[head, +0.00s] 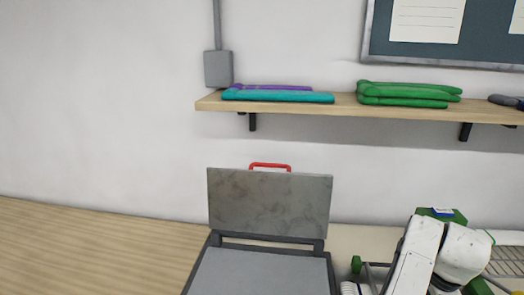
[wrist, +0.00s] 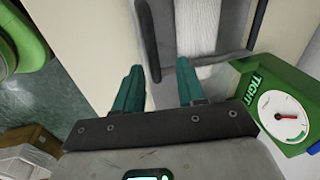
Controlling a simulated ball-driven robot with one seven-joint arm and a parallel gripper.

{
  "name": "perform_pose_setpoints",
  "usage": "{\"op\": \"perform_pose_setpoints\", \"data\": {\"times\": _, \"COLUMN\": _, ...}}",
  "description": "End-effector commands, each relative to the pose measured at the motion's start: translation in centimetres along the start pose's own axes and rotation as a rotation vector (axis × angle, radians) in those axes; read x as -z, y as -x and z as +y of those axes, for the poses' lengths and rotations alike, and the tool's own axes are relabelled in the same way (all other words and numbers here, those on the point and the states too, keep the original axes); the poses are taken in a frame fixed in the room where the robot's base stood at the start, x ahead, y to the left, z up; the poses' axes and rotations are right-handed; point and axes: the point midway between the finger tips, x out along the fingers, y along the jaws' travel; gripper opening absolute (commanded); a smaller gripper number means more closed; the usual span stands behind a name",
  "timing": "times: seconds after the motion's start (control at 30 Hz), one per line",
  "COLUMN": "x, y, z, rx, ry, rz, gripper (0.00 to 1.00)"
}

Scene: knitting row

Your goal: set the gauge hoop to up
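My gripper (wrist: 159,84) shows in the wrist view with two teal fingers apart and nothing visible between them. Beyond the fingertips is a grey frame (wrist: 168,30) with dark rounded bars at its sides and a white ribbed strip (wrist: 198,25) inside it. To the right is a green box (wrist: 275,95) marked "TIGHT" with a round white dial (wrist: 284,116) and red pointer. I cannot tell for sure which part is the gauge hoop. In the head view my white arm is at the lower right, and my fingers cannot be made out.
A grey panel (head: 270,205) stands upright behind a grey flat surface (head: 262,273), with a red handle (head: 270,166) above it. A wooden shelf (head: 345,106) holds folded teal and green items. In the wrist view, a cardboard box (wrist: 32,140) is at the lower left.

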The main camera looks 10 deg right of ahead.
Motion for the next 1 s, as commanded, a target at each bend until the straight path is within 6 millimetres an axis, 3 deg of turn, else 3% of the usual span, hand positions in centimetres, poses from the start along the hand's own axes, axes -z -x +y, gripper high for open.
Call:
{"op": "perform_pose_setpoints", "data": {"times": 0.1, "x": 2.0, "y": 0.0, "z": 1.2, "rx": 0.031, "ry": 0.112, "rz": 0.082, "gripper": 0.4}}
{"op": "perform_pose_setpoints", "data": {"times": 0.23, "x": 3.4, "y": 0.2, "z": 2.4, "rx": 0.067, "ry": 0.292, "rz": 0.169, "gripper": 0.4}}
{"op": "perform_pose_setpoints", "data": {"times": 0.5, "x": 2.7, "y": 0.0, "z": 5.3, "rx": 0.113, "ry": 0.702, "rz": 0.286, "gripper": 0.4}}
{"op": "perform_pose_setpoints", "data": {"times": 0.67, "x": -0.1, "y": -0.7, "z": 8.5, "rx": 0.138, "ry": 1.015, "rz": 0.309, "gripper": 0.4}}
{"op": "perform_pose_setpoints", "data": {"times": 1.0, "x": -10.1, "y": -2.1, "z": 18.5, "rx": 0.251, "ry": 1.63, "rz": 0.185, "gripper": 0.4}}
